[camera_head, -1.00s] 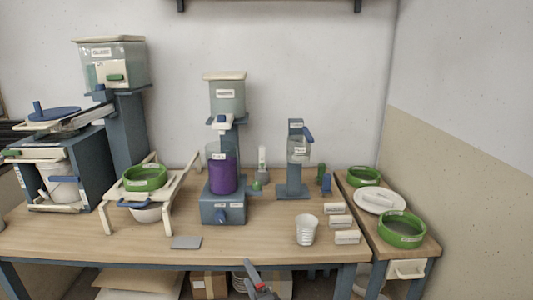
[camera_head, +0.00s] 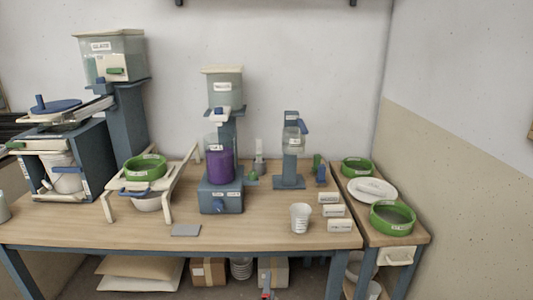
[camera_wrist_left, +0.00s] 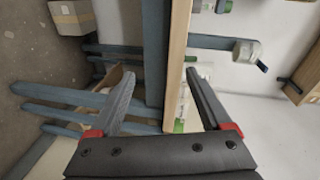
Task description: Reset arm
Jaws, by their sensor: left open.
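My left gripper shows only as a small red and dark tip (camera_head: 266,295) at the bottom edge of the head view, in front of and below the table's front edge. In the left wrist view my left gripper (camera_wrist_left: 160,74) has its two dark fingers wide apart, with red pieces at their bases. Nothing is held between them. The wooden table edge (camera_wrist_left: 178,60) runs through the gap between the fingers in that view. The rest of the left arm is hidden. My right gripper is in neither view.
The table (camera_head: 265,228) bears a purple-filled container (camera_head: 220,167), a white cup (camera_head: 300,218), a grey plate (camera_head: 185,230) and a white stand with a green ring (camera_head: 146,167). A side table at right holds green rings (camera_head: 392,217). Boxes (camera_head: 207,270) stand under the table.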

